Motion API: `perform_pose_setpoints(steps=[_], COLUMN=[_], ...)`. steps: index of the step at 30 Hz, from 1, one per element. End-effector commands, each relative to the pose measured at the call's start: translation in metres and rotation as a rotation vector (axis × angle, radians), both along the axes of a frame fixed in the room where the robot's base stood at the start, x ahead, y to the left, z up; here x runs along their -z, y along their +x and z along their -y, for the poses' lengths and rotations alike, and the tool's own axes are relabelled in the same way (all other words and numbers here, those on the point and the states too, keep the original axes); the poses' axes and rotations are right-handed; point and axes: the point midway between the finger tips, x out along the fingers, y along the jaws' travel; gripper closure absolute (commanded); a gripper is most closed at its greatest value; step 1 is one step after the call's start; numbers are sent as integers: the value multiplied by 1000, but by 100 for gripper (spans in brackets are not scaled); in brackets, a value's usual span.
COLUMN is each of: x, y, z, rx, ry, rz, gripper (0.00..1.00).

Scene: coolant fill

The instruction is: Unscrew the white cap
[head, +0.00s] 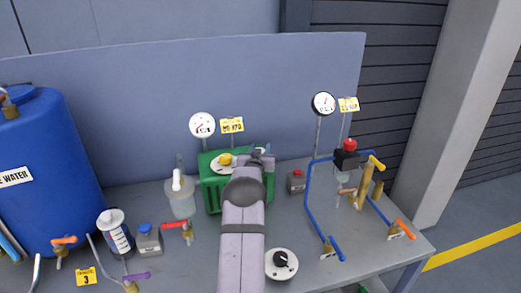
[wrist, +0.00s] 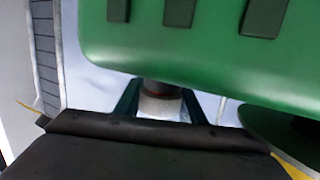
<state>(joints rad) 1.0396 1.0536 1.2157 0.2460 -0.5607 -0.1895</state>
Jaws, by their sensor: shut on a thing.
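The green tank (head: 210,185) stands on the bench behind my arm. My gripper (head: 263,153) is at the top right of this tank, and its fingertips are hard to make out in the head view. In the wrist view, my gripper (wrist: 161,104) is shut on a short whitish cylinder, which looks like the white cap (wrist: 160,107). A dark neck with a reddish ring adjoins the cap. The green tank body (wrist: 200,50) fills the upper part of the wrist view. The cap is hidden in the head view.
A yellow knob (head: 225,159) on a white disc sits on the tank's top, left of my gripper. A small grey box (head: 296,182) with a red button and blue pipework (head: 310,205) stand to the right. A translucent jug (head: 180,198) stands to the left.

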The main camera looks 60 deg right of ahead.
Motion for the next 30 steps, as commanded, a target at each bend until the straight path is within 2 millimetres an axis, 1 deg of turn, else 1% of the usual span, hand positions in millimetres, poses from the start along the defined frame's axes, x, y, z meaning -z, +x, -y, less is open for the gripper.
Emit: perform_pose_setpoints(steps=[24, 30], x=[-1, -3], y=[3, 6], z=[-2, -3], rx=[-102, -183], ry=[-6, -9], rz=[2, 2], gripper=[92, 92])
